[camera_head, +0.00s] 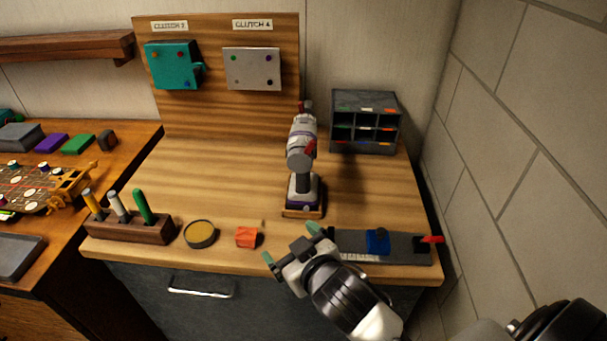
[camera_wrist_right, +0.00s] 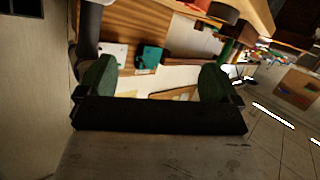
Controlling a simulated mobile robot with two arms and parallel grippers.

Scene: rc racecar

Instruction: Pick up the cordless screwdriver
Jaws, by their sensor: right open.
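The cordless screwdriver (camera_head: 302,150) stands upright in the head view, grey with red and purple parts, on a small wood-edged base (camera_head: 303,211) on the workbench. My right gripper (camera_head: 290,243) is in front of it, near the bench's front edge, with its green fingertips spread and nothing between them. It is apart from the screwdriver. In the right wrist view the open fingertips (camera_wrist_right: 157,80) show wide apart. A dark grey upright shape at that view's upper left may be the screwdriver, but I cannot tell. My left gripper is not in view.
An orange block (camera_head: 247,237), a round tin (camera_head: 200,234) and a wooden tool holder (camera_head: 130,228) line the front left. A grey tray (camera_head: 350,243) with a blue block lies right of my gripper. A drawer organizer (camera_head: 364,122) stands behind right. The bench left of the screwdriver is clear.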

